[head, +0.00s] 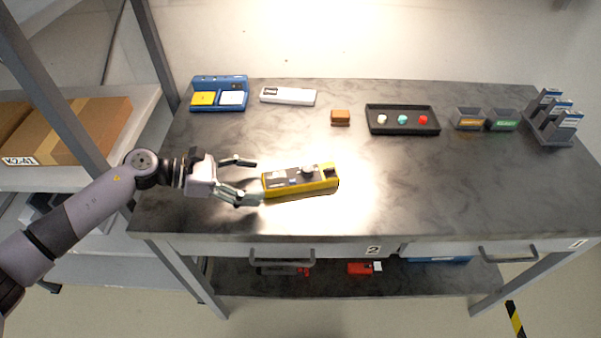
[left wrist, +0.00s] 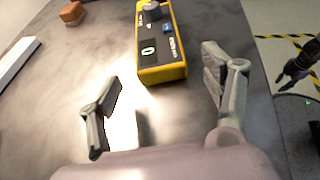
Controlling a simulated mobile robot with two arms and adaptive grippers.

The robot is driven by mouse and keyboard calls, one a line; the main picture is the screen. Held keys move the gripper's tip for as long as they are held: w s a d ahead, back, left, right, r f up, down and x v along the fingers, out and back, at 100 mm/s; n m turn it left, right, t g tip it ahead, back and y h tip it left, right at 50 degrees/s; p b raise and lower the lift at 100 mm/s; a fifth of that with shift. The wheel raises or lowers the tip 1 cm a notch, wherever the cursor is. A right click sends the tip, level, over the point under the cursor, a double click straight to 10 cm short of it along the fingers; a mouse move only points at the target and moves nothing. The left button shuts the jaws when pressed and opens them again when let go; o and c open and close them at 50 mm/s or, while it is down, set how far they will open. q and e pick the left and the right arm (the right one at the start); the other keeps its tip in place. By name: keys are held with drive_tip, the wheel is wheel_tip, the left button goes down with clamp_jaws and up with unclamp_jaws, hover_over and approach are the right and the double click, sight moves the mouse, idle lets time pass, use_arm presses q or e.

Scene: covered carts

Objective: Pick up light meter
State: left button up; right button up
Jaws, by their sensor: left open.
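A yellow device with a dark top face, a small display and a round knob, seemingly the light meter (head: 302,182), lies on the grey table near its front left. In the left wrist view the yellow device (left wrist: 163,72) lies just beyond and between my finger tips, its display end towards me. My left gripper (head: 254,181) is open and empty, with its fingers at the left end of the device. A dark gripper, seemingly my right one (left wrist: 297,70), shows at the right edge of the left wrist view; its jaw state is unclear.
A shelf upright (head: 150,60) rises at left. The front right tabletop is clear.

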use_arm(q)
drive_tip(key=shift+x, duration=1.1)
drive_tip(key=c, duration=1.4)
use_arm(e)
drive_tip(key=shift+s+r, duration=0.35)
use_arm(q)
drive_tip(key=shift+r, duration=0.15)
